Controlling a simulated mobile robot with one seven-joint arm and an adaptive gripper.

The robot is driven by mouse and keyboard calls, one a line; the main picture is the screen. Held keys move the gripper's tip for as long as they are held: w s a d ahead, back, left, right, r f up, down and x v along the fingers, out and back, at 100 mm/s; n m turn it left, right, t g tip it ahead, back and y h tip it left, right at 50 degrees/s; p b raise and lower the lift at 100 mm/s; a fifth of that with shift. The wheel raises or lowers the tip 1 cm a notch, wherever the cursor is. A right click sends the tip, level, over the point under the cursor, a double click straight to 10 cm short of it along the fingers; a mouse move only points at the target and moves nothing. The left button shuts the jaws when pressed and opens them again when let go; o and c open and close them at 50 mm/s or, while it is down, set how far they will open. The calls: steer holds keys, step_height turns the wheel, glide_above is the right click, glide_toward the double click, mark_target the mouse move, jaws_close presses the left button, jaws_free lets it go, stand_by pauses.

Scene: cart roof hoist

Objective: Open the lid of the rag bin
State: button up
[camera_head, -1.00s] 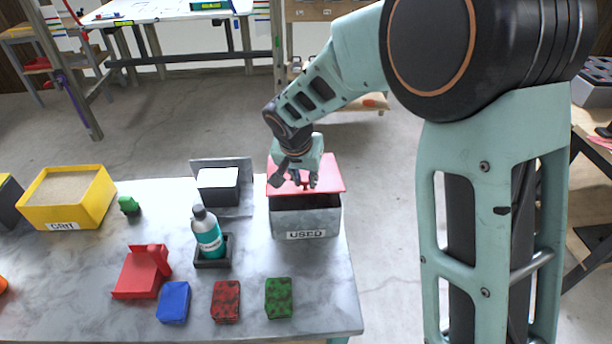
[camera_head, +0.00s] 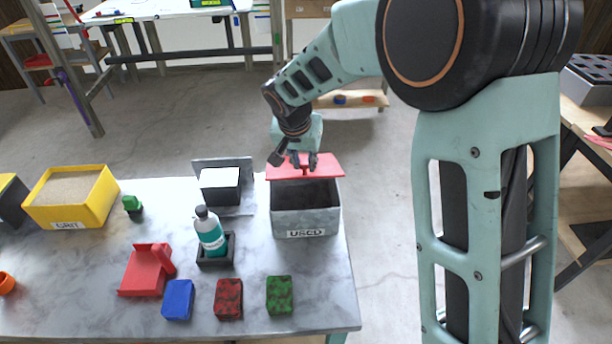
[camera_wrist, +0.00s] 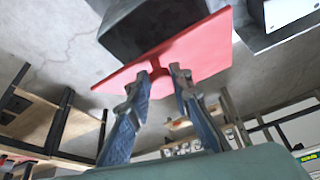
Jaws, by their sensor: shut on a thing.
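The rag bin (camera_head: 305,220) is a grey box labelled "USED" near the table's right edge. Its red lid (camera_head: 328,171) is tilted up at the back of the bin, and the dark inside shows. My gripper (camera_head: 304,165) is above the bin's rear, shut on the lid's small red handle. In the wrist view, the fingertips of my gripper (camera_wrist: 160,76) are on either side of the handle, with the red lid (camera_wrist: 200,50) beyond. The dark bin (camera_wrist: 150,28) shows past the lid. The lid's hinge is hidden.
A bottle (camera_head: 209,230) in a black holder and a black box with a white top (camera_head: 220,177) stand left of the bin. Blue, red and green blocks (camera_head: 279,295) lie in front. A yellow grit tray (camera_head: 110,195) is at the left.

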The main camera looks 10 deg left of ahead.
steer(key=shift+w+a+r, duration=0.1)
steer(key=shift+a+r, duration=0.15)
steer(key=shift+w+a+r+p, duration=0.2)
steer(key=shift+w+r+p, duration=0.4)
steer(key=shift+r, duration=0.15)
steer(key=shift+w+a+r+p, duration=0.2)
steer(key=shift+w+r+p, duration=0.4)
steer(key=shift+r, duration=0.15)
steer(key=shift+o, duration=0.2)
steer(key=shift+w+a+r+p, duration=0.25)
steer(key=shift+w+r+p, duration=0.1)
steer(key=shift+w+r, duration=0.15)
steer(key=shift+w, duration=0.1)
steer(key=shift+o, duration=0.2)
steer(key=shift+w+a+r, duration=0.1)
steer(key=shift+w+r, duration=0.1)
steer(key=shift+r, duration=0.05)
steer(key=shift+o, duration=0.2)
steer(key=shift+w+a+r+p, duration=0.2)
steer(key=shift+w+r+p, duration=0.15)
steer(key=shift+w, duration=0.3)
steer(key=shift+w+a+r+p, duration=0.2)
steer(key=shift+w+r, duration=0.15)
steer(key=shift+w, duration=0.3)
steer(key=shift+w+a+r+p, duration=0.15)
steer(key=shift+w+r+p, duration=0.2)
steer(key=shift+w, duration=0.3)
